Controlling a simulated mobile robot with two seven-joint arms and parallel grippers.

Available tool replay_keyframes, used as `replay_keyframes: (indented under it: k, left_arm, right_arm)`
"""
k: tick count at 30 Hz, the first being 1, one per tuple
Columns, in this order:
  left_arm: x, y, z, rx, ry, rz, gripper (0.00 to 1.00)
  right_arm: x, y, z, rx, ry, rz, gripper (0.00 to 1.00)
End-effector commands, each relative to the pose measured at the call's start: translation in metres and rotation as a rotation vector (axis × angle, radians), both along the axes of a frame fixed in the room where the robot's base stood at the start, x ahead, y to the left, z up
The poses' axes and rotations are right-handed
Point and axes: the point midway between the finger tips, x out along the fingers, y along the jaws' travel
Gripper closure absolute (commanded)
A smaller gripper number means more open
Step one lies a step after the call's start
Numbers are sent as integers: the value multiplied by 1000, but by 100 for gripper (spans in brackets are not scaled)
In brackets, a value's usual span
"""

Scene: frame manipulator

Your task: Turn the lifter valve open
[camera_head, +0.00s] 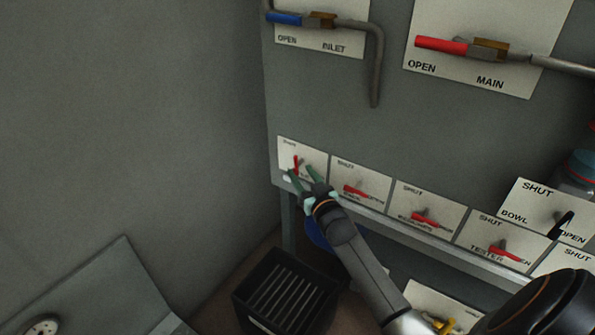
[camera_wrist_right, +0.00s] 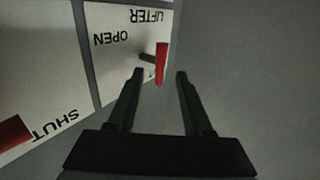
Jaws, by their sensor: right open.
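The lifter valve is a small red handle (camera_head: 296,163) on the white plate (camera_head: 316,160) at the left end of the lower row. The handle stands roughly upright in the head view. In the right wrist view the red handle (camera_wrist_right: 162,63) shows beside the upside-down words OPEN and LIFTER. My right gripper (camera_head: 303,175) is open just in front of this plate. In the right wrist view its fingertips (camera_wrist_right: 160,74) lie on either side of the handle's lower end, with nothing gripped. Whether they touch it I cannot tell. My left gripper is not in view.
A row of similar plates with red handles (camera_head: 355,190) runs to the right. A blue-handled inlet valve (camera_head: 285,19) and red-handled main valve (camera_head: 442,45) are above. A black slotted crate (camera_head: 262,286) stands below. Left of the panel is open space before a grey wall.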

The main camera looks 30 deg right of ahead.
Motion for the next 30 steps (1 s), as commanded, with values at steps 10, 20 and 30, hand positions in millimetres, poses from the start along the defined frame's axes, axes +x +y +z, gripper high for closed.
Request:
replay_keyframes:
  k: [10,20,30]
  left_arm:
    - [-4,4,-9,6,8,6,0]
    - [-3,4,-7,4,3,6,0]
    - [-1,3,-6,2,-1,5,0]
  right_arm:
    - [31,-6,0,0,0,0,50]
    - [32,-6,0,0,0,0,53]
    - [32,-6,0,0,0,0,91]
